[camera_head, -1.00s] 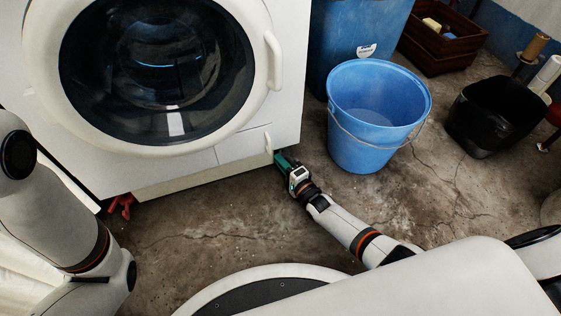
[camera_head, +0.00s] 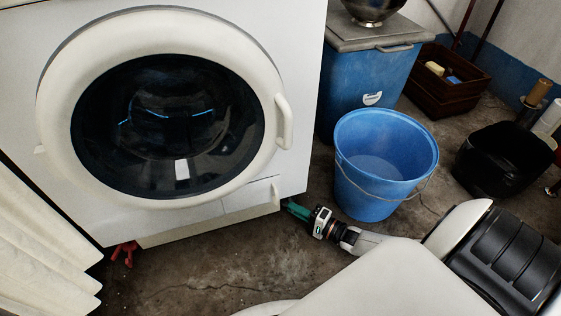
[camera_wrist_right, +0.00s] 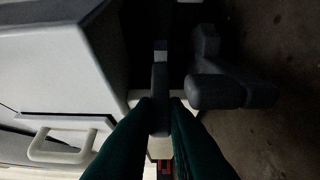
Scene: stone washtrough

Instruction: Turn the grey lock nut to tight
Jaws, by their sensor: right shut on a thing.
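My right gripper (camera_head: 292,208) has green fingers and reaches in low at the washing machine's (camera_head: 215,222) front right bottom corner. In the right wrist view, the gripper (camera_wrist_right: 160,108) is shut on a thin dark grey bar (camera_wrist_right: 160,85), which looks like part of the grey lock nut. A thicker dark grey rounded piece (camera_wrist_right: 235,92) sits just right of the fingers; I cannot tell how it joins the bar. The nut cannot be made out in the head view, and its tightness cannot be told. My left gripper is not in view.
A blue bucket (camera_head: 385,150) stands close to the right of my right gripper. A blue bin (camera_head: 350,90), a wooden crate (camera_head: 450,85) and a black tub (camera_head: 500,160) stand beyond. A red object (camera_head: 124,252) lies under the machine's left side. Bare floor lies in front.

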